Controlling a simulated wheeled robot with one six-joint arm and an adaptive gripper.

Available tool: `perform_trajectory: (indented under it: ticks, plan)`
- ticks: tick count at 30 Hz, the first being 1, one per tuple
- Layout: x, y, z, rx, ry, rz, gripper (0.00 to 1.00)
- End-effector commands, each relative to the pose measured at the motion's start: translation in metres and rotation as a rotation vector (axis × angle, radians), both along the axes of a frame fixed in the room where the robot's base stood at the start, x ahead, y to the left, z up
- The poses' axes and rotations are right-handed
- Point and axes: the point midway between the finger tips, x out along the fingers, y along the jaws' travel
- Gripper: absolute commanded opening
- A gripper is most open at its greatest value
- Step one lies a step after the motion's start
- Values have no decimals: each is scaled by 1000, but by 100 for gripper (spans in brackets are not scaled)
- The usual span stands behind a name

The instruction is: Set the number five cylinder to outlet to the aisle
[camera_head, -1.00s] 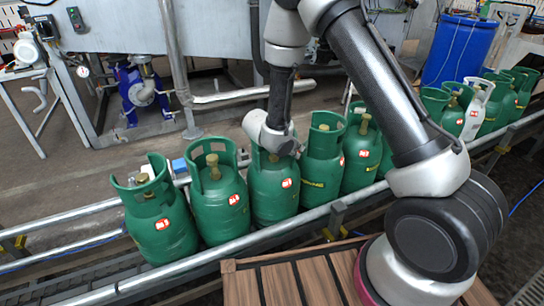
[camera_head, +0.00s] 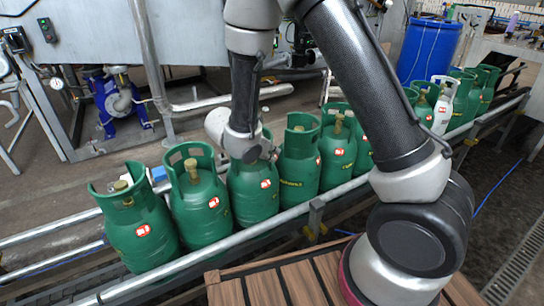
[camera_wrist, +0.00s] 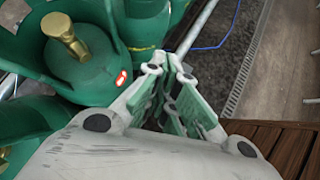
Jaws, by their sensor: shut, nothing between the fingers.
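A row of green gas cylinders stands upright on the conveyor (camera_head: 285,213). From the left are a first (camera_head: 140,225), second (camera_head: 200,212), third (camera_head: 252,200), fourth (camera_head: 299,172) and fifth cylinder (camera_head: 338,150). Each has a small red and white label, but I cannot read the numbers surely. In the head view my wrist covers the top of the third cylinder, and my fingers are hidden. In the wrist view my gripper (camera_wrist: 187,95) is shut and empty, beside a green cylinder with a brass valve (camera_wrist: 65,35). I cannot tell whether it touches one. The aisle outlet is not clearly identifiable.
More green cylinders and a white one (camera_head: 443,105) stand further right on the conveyor, partly behind my arm. A slatted wooden surface (camera_head: 290,280) lies in front. A blue drum (camera_head: 428,50) stands behind. Dark floor is clear at the right.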

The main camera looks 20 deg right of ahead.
Motion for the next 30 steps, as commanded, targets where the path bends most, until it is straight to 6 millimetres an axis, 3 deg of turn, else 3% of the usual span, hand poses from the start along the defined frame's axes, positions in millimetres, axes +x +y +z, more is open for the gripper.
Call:
perform_trajectory:
  ticks: [5, 9, 12, 14, 18, 21, 30]
  plan:
    - [-5, -8, 10, 4, -4, -25, 0]
    - [8, -53, 32, 38, -41, -116, 0]
    - [18, -71, 39, 131, 21, -30, 0]
    - [21, -63, 38, 183, 93, 103, 0]
    - [16, -23, 28, 248, 240, 433, 0]
    - [11, -3, 22, 261, 302, 584, 0]
    - [16, 0, 6, 252, 329, 645, 0]
